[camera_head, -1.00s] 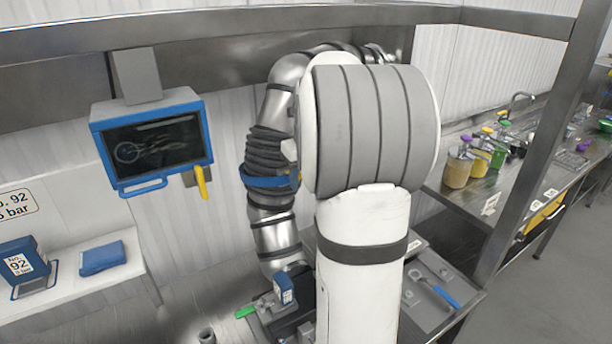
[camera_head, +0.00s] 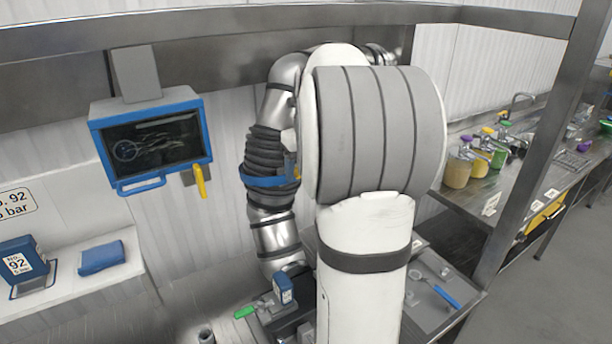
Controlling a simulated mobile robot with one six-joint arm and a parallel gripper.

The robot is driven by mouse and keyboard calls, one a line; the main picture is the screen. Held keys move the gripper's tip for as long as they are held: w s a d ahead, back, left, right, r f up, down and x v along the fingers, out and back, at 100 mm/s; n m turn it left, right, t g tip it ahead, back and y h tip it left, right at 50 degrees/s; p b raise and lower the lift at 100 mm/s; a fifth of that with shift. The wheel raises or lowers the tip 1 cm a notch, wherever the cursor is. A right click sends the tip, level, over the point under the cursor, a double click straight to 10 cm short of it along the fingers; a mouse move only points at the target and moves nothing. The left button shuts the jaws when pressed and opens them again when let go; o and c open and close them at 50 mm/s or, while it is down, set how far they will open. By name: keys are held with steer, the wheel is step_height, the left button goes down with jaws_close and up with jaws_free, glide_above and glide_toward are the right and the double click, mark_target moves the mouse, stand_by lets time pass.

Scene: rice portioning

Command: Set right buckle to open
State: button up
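A blue clamp band (camera_head: 265,181) circles the ribbed black hose (camera_head: 268,150) between silver pipe sections. My white and grey arm covers the area right of the band, so anything there is hidden. My gripper is not in view, hidden behind my own arm.
A blue-framed screen (camera_head: 155,142) hangs at the left, with a yellow handle (camera_head: 201,182) beside it. A green-handled part (camera_head: 244,312) and a blue-handled tool (camera_head: 446,296) are low down. A steel post (camera_head: 540,140) stands right of my arm.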

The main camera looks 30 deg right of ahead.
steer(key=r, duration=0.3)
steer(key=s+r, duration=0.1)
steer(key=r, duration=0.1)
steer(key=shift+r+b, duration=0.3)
steer(key=shift+b, duration=0.1)
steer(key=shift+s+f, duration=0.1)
